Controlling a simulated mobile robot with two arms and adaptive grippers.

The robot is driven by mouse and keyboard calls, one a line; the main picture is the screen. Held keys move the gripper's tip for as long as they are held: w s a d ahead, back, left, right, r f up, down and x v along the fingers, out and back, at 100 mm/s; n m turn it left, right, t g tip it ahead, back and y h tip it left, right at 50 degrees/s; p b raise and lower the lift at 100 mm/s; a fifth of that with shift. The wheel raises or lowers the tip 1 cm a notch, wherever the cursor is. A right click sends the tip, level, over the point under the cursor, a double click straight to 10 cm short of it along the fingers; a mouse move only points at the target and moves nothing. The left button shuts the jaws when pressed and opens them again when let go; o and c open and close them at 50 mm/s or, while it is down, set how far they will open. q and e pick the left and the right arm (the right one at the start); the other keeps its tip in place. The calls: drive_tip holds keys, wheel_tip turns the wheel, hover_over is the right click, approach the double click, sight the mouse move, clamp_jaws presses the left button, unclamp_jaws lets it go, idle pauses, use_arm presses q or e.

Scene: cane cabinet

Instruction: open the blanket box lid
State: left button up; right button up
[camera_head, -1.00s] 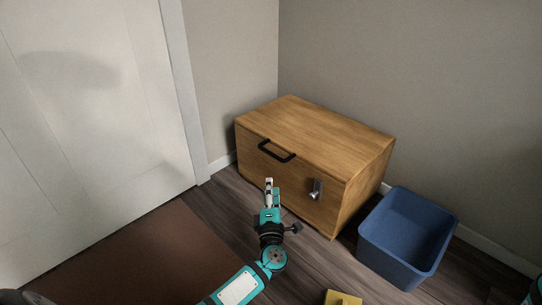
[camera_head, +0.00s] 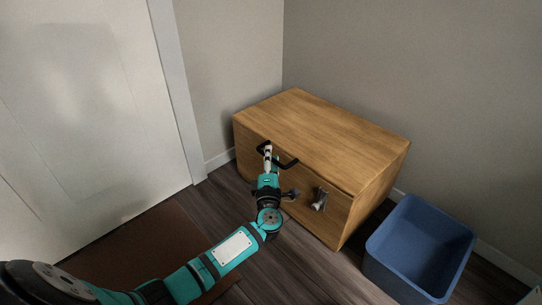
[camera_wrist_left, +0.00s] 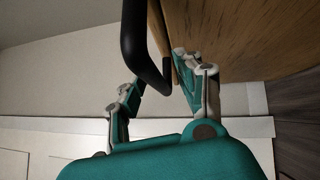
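The wooden blanket box (camera_head: 298,199) stands against the wall, and its lid (camera_head: 325,125) lies flat and closed on top. A black bar handle (camera_head: 289,163) is at the upper front; it is large in the left wrist view (camera_wrist_left: 134,45). My left gripper (camera_head: 267,150) is at the left part of the handle. In the wrist view its two fingers (camera_wrist_left: 158,82) are apart, with the handle's bar between them and a gap visible. Part of the handle is hidden behind the gripper in the head view. My right gripper is not in view.
A metal latch (camera_head: 320,199) is on the box front, right of my gripper. A blue open bin (camera_head: 418,250) stands right of the box. A white door (camera_head: 80,110) is at the left, and a brown mat (camera_head: 130,250) lies on the dark wood floor.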

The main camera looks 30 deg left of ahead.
use_arm(q)
drive_tip(key=shift+c, duration=0.2)
clamp_jaws()
drive_tip(key=shift+r, duration=0.1)
